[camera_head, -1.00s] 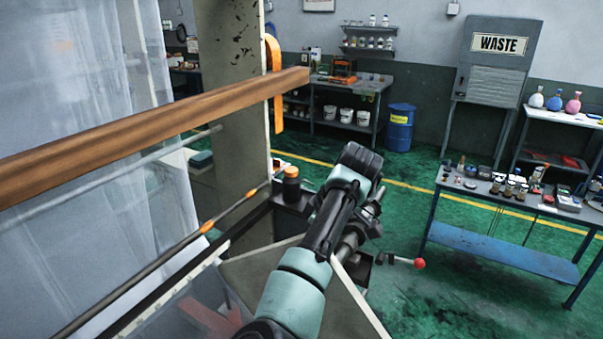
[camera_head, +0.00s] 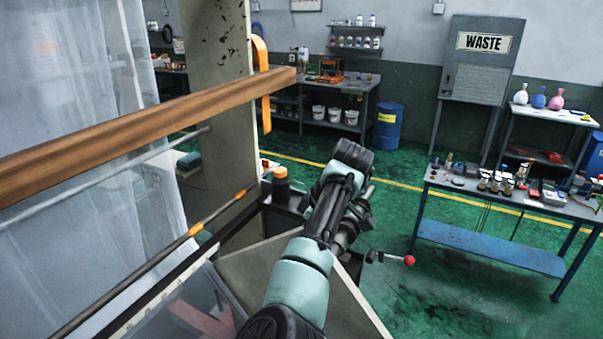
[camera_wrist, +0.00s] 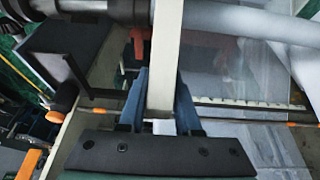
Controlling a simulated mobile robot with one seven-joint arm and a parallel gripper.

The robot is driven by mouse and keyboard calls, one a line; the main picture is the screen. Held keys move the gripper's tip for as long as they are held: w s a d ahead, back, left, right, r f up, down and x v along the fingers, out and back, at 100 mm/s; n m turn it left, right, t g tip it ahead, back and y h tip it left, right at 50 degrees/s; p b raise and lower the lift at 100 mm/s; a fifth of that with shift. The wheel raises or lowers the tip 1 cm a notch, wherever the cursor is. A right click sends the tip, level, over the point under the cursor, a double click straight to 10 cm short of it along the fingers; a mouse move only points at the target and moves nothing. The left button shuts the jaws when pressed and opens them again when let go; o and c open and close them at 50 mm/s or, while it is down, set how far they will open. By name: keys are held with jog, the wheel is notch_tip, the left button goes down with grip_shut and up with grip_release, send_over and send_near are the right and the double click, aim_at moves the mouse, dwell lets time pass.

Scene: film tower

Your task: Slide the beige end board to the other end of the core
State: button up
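The beige end board (camera_wrist: 166,40) is a pale strip seen edge-on in the wrist view, running up the middle. My gripper (camera_wrist: 162,80) has its blue fingers on either side of the strip, close against both faces with no clear gap. In the head view, a beige board (camera_head: 262,268) shows beneath my arm; the arm hides my fingertips. In the wrist view, a grey-white roll (camera_wrist: 235,18) lies to the right of the board and a dark and silver shaft (camera_wrist: 80,12) to its left. I cannot tell for sure which part is the core.
A brown beam (camera_head: 150,123) crosses the left, before a tall beige upright (camera_head: 222,110) and translucent film (camera_head: 75,150). A thin rod with orange marks (camera_head: 165,255) runs below. An orange-topped black part (camera_head: 280,185) stands beside my arm. A blue workbench (camera_head: 490,245) stands right, past open green floor.

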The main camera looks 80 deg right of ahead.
jog(key=o, duration=0.4)
jog(key=shift+w+d+f, duration=0.1)
jog(key=shift+d+f, duration=0.05)
jog(key=shift+d, duration=0.15)
jog(key=shift+a+r, duration=0.25)
jog(key=b+v, duration=0.1)
jog(key=v, duration=1)
jog(key=shift+d, duration=0.15)
jog(key=shift+v, duration=0.8)
